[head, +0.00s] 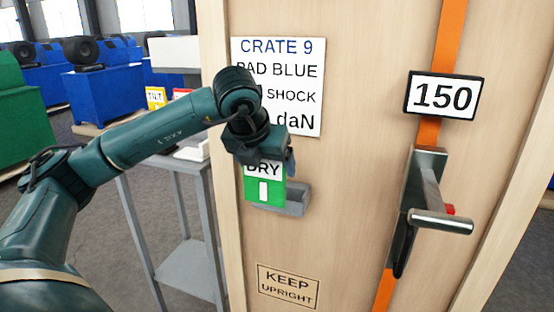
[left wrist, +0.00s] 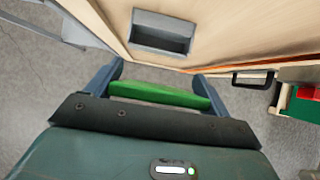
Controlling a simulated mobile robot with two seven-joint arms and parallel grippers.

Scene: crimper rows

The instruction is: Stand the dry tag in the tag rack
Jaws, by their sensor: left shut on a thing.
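The dry tag (head: 264,190) is a green plate with a white DRY label on top. My left gripper (head: 270,158) is shut on its upper part, and the tag hangs upright in front of the crate. In the left wrist view the tag (left wrist: 160,94) shows as a green bar between the two fingers. The tag rack (head: 294,202) is a shallow grey pocket on the crate face. In the head view the tag covers its left part. In the left wrist view the rack (left wrist: 162,34) looks empty and apart from the tag. My right gripper is out of view.
The wooden crate (head: 340,215) carries a label sheet (head: 305,55), a 150 plate (head: 443,95) and a protruding lever handle (head: 440,220) right of the rack. A grey stand (head: 185,268) is at left, with yellow (head: 155,98) and red (head: 181,93) tags near its top.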

